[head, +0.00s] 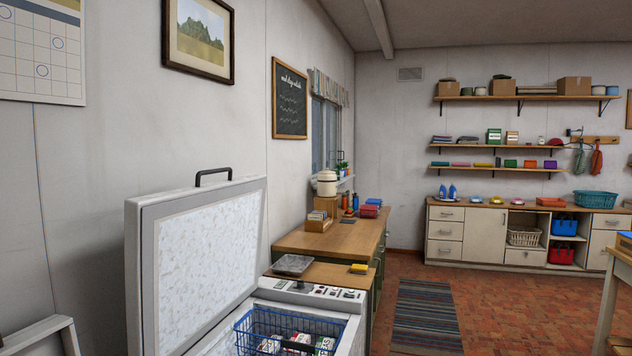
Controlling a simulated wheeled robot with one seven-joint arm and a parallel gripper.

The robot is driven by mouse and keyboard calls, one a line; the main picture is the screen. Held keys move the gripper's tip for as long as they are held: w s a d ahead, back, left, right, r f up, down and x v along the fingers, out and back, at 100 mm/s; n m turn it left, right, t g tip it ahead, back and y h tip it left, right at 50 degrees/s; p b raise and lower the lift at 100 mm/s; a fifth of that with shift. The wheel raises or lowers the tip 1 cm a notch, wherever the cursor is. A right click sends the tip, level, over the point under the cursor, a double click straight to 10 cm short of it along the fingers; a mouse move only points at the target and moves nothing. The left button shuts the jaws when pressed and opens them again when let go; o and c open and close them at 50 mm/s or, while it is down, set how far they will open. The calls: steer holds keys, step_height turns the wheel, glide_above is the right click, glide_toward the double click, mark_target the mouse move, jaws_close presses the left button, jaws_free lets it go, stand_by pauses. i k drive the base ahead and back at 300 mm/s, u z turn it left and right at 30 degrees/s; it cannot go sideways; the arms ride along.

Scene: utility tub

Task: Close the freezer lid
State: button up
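The freezer lid (208,258) stands open, close to upright, at the lower left of the head view. Its frosted inner panel faces right, and a black handle (213,175) sits on its top edge. The chest freezer (352,306) is below and to the right of the lid, cut off by the bottom of the picture. A blue wire basket (290,321) with several packages sits in its opening. My gripper is not in view.
A wooden counter (325,237) with boxes and a cooler stands behind the freezer along the wall. A striped rug (426,318) lies on the brick floor to the right. A wooden table (620,262) is at the right edge. The floor between is clear.

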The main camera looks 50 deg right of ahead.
mark_target(212, 251)
steer(key=z, duration=3.45)
steer(key=i, duration=0.85)
steer(key=u, duration=2.5)
